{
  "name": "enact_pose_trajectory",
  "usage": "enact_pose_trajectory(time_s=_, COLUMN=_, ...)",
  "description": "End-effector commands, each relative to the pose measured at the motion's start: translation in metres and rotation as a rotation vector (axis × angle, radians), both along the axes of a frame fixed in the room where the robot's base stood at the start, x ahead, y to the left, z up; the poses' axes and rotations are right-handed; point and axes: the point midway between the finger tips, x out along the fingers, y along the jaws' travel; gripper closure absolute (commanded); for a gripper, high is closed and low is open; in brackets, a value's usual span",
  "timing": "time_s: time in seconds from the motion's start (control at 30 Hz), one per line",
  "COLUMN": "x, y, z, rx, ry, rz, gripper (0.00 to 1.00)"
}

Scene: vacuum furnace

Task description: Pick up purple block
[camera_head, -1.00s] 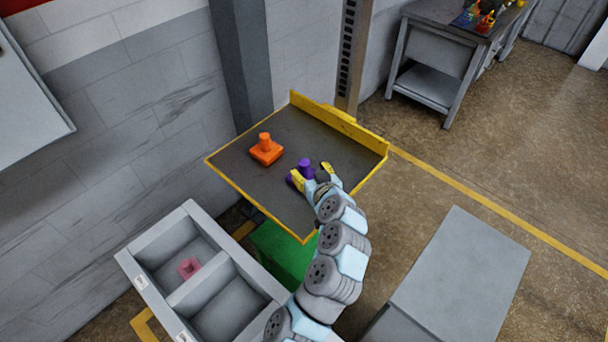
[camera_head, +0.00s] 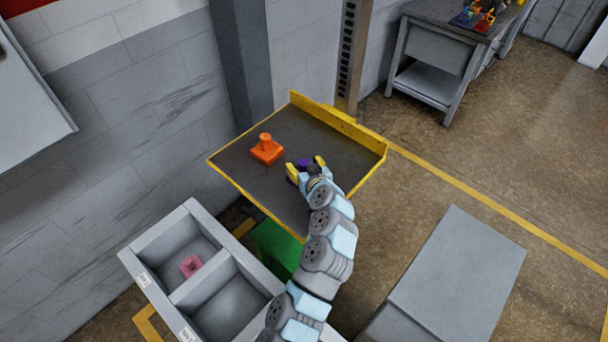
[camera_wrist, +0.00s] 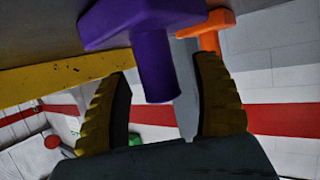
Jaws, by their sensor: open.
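The purple block (camera_head: 303,165) sits on the dark platform with yellow edges (camera_head: 240,160), partly hidden behind my gripper in the head view. My gripper (camera_head: 306,165) is open at the block, its yellow fingers on either side in the head view. In the wrist view the purple block (camera_wrist: 155,60) shows a wide base and a round stem. The stem points into the space between my open fingers (camera_wrist: 163,100). I cannot tell whether a finger touches it.
An orange block (camera_head: 267,150) stands on the platform left of the purple one. A grey two-compartment bin (camera_head: 148,240) at lower left holds a pink block (camera_head: 190,266). A grey box (camera_head: 455,265) stands at lower right. The platform has a raised yellow back edge (camera_head: 340,122).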

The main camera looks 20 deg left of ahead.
Motion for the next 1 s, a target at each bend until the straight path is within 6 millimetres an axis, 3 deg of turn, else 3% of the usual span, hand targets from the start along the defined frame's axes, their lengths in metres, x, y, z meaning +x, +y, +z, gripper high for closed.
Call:
enact_pose_trajectory(time_s=0.07, x=0.000, y=0.000, z=0.000, rx=0.000, ry=0.000, rz=0.000, gripper=0.38)
enact_pose_trajectory(time_s=0.2, x=0.000, y=0.000, z=0.000, rx=0.000, ry=0.000, rz=0.000, gripper=0.78)
enact_pose_trajectory(time_s=0.3, x=0.000, y=0.000, z=0.000, rx=0.000, ry=0.000, rz=0.000, gripper=1.00)
enact_pose_trajectory(time_s=0.77, x=0.000, y=0.001, z=0.002, rx=0.001, ry=-0.002, rz=0.001, gripper=1.00)
enact_pose_trajectory(time_s=1.0, x=0.001, y=0.001, z=0.021, rx=0.003, ry=-0.011, rz=0.000, gripper=1.00)
